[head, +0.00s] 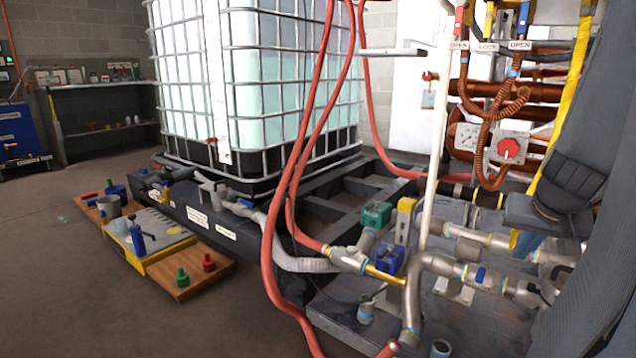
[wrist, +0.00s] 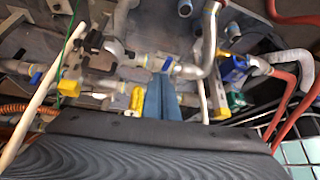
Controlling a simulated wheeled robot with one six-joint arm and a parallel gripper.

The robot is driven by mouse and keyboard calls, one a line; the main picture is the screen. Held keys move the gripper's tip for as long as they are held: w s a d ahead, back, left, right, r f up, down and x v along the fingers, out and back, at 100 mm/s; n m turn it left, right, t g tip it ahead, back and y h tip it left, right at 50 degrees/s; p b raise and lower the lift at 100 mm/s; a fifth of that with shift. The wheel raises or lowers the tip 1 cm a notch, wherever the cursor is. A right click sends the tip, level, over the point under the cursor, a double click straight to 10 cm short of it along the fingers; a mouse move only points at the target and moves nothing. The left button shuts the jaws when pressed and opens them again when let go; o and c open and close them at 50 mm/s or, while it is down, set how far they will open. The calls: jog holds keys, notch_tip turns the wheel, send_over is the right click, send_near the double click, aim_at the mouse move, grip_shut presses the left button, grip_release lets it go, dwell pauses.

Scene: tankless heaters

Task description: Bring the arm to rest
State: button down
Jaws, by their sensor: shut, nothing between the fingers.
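My gripper (wrist: 164,78) shows in the wrist view as two blue fingers lying together, shut and empty. They stick out past the dark body of my wrist, which fills the lower part of that view. In the head view my dark grey arm (head: 595,215) stands along the right edge, over the pipework, and hides part of it. The fingers are hard to make out there. In the wrist view grey pipes and valves lie beyond the fingertips; I cannot tell how far off they are.
Grey pipes (head: 480,238) with a blue valve (head: 390,260) and a green valve (head: 377,214) run close by. Red hoses (head: 272,235) hang in front of a caged tank (head: 285,90). A white pole (head: 436,140) stands near my arm. Floor (head: 60,285) at left is clear.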

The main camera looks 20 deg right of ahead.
jog(key=w+a+r+n+g+y+p, duration=0.1)
jog(key=w+a+n+y, duration=0.25)
jog(key=a, duration=1.35)
jog(key=w+a+n+y+p, duration=0.1)
jog(key=w+a+n+y, duration=0.2)
jog(key=a, duration=1.4)
jog(key=s+a+r+n+g+p, duration=0.3)
jog(key=s+a+n, duration=0.6)
jog(key=s+a, duration=1.2)
jog(key=d+r+m+p, duration=0.2)
jog(key=d+r+p, duration=0.4)
jog(key=r+p, duration=0.3)
jog(key=d+r+m+h+p, duration=0.1)
jog(key=d+r+p, duration=0.6)
jog(key=p, duration=0.8)
jog(key=d+r+m+g+h+p, duration=0.1)
jog(key=d+r+m+p, duration=0.3)
jog(key=r+p, duration=0.7)
jog(key=shift+w+d+r+p, duration=0.2)
jog(key=shift+w+d+p, duration=0.25)
jog(key=shift+d+p, duration=0.65)
jog(key=shift+d+h, duration=0.1)
jog(key=shift+h, duration=0.15)
